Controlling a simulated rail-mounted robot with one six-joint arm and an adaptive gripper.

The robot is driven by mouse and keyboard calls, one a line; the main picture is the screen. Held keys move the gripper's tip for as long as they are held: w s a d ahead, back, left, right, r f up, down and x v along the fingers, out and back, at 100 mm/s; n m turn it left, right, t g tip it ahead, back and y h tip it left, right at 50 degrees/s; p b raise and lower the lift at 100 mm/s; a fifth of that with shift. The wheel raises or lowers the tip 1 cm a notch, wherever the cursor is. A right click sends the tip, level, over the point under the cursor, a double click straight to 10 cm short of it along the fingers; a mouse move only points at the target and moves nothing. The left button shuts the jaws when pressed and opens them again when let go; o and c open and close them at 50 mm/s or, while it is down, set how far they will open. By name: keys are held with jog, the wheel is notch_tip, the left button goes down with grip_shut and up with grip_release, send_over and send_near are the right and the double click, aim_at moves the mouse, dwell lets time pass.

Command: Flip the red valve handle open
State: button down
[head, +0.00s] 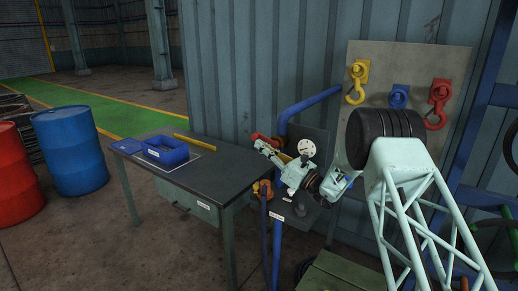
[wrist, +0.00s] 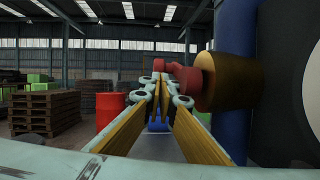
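The red valve handle (head: 261,137) sits by the blue pipe (head: 281,128), just above my fingertips in the head view. In the wrist view the red handle (wrist: 188,78) sticks out to the left from a brass valve body (wrist: 230,82). Its far end lies just above and beyond my fingertips. My gripper (wrist: 162,90) is open, with a narrow gap between its yellow-padded fingers and nothing held. In the head view my gripper (head: 266,148) points up and left beside the handle. Whether it touches the handle cannot be told.
A dark workbench (head: 205,165) with a blue tray (head: 165,151) stands left of the valve. A white round gauge (head: 307,148) is close to my wrist. A lower orange valve (head: 262,188) sits under my gripper. Hooks hang on a board (head: 407,58) at right.

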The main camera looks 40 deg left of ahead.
aim_at(262, 137)
jog(key=shift+s+a+r, duration=0.1)
jog(key=shift+r, duration=0.9)
jog(key=shift+s+a+r, duration=0.1)
jog(key=shift+r, duration=0.85)
jog(key=shift+d+r, duration=0.1)
jog(key=shift+d, duration=0.05)
jog(key=shift+w+d+r+b, duration=0.1)
jog(key=shift+w+d+b, duration=0.1)
jog(key=shift+b, duration=0.1)
jog(key=d+f+b, duration=0.3)
jog(key=f+b, duration=0.1)
jog(key=f, duration=0.5)
jog(key=shift+s+d+f, duration=0.15)
jog(key=shift+s+d, duration=0.2)
jog(key=shift+s, duration=0.1)
